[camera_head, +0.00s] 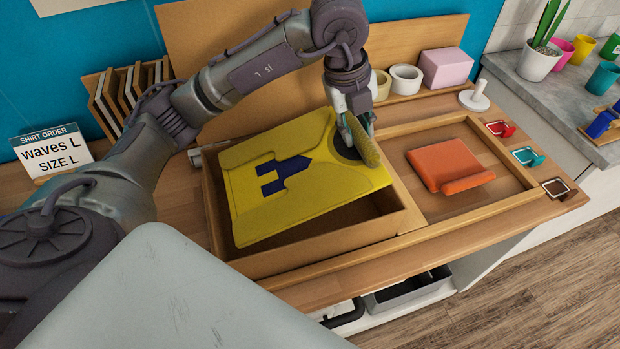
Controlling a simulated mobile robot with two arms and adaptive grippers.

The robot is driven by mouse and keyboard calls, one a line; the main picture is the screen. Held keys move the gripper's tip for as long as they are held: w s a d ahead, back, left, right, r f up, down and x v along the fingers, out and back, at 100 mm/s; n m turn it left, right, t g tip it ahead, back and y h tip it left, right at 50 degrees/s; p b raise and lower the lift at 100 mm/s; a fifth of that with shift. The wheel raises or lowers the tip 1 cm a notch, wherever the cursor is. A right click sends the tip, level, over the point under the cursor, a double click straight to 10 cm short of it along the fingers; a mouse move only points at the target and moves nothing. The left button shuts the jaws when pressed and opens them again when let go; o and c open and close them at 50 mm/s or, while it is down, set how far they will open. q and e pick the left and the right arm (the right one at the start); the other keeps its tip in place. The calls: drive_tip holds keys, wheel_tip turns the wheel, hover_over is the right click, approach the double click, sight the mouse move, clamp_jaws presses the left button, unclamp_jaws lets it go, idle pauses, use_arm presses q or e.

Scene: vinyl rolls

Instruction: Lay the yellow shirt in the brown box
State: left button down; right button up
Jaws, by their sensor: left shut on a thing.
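The yellow shirt (300,205), folded flat with a dark blue print, is over the open brown box (320,243). It is tilted, and a dark gap shows between its near edge and the box's near wall. My left gripper (358,145) comes down from above and is shut on the shirt's right edge. A yellow edge of the shirt is bent up between its fingers. The box's floor is mostly hidden under the shirt. My right gripper is not in view.
An orange folded shirt (446,167) lies in the wooden-framed area right of the box. Tape rolls (405,80), a pink block (445,68) and a white holder (474,97) stand behind. An order sign (52,150) stands at the left.

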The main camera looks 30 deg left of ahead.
use_arm(q)
wheel_tip(320, 180, down, 3)
drive_tip(key=shift+s+f+p, duration=0.1)
drive_tip(key=shift+s+p, duration=0.05)
drive_tip(key=shift+p, duration=0.15)
drive_tip(key=x, duration=0.2)
drive_tip(key=shift+a+f, duration=0.15)
drive_tip(key=shift+f, duration=0.55)
drive_tip(key=shift+f+p, duration=0.6)
drive_tip(key=shift+f, duration=1.3)
drive_tip(key=c, duration=1.2)
unclamp_jaws()
drive_tip(key=o, duration=0.3)
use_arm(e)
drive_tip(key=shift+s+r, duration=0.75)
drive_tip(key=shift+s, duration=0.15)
use_arm(q)
drive_tip(key=shift+r, duration=0.1)
drive_tip(key=b+v, duration=0.2)
drive_tip(key=v, duration=1)
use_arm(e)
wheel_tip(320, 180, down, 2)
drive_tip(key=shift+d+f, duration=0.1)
